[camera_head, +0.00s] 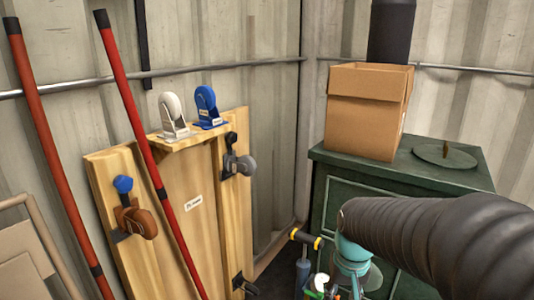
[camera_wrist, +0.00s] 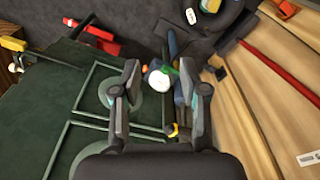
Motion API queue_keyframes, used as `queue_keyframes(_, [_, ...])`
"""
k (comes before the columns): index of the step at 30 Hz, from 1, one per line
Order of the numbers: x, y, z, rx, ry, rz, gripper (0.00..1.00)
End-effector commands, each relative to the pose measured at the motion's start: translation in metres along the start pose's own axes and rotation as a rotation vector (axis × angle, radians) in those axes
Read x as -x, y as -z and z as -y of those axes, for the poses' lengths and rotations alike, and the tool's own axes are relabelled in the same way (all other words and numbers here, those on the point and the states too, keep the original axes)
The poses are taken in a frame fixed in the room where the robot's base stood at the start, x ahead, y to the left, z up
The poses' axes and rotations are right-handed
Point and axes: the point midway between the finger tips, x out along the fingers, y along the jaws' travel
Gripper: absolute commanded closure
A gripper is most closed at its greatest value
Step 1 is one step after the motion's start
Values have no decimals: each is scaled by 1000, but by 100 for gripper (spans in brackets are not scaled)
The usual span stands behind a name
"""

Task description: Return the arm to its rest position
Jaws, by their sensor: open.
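My arm, in a dark ribbed sleeve with a teal joint, reaches in from the right in the head view, in front of the green cabinet (camera_head: 335,200). In the wrist view my gripper (camera_wrist: 160,68) is open, its two dark fingers spread wide with nothing held between them. Beyond the fingers, a small white round thing (camera_wrist: 158,83) and blue and green items lie lower down; how far off they are I cannot tell. In the head view the fingers are mostly hidden at the bottom edge.
A cardboard box (camera_head: 365,115) and a round lid (camera_head: 445,156) are on the cabinet. A wooden panel (camera_head: 180,210) with a white holder (camera_head: 173,118), a blue holder (camera_head: 207,108) and latches leans at the wall. Red poles (camera_head: 55,160) stand left. Tools crowd the corner floor.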

Motion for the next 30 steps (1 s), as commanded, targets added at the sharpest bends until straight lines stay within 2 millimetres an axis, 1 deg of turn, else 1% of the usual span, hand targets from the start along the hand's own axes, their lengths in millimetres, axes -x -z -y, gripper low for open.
queue_keyframes(1, [8, -10, 0, 13, 1, -23, 56])
queue_keyframes(6, [27, -41, -2, 50, 4, -90, 56])
queue_keyframes(12, [46, -74, -4, 68, 6, -179, 56])
queue_keyframes(16, [58, -93, -5, 68, 9, -242, 56])
queue_keyframes(21, [74, -107, -6, 68, 12, -323, 56])
queue_keyframes(24, [84, -109, -5, 68, 13, -361, 56])
queue_keyframes(30, [90, -111, -5, 68, 14, -385, 56])
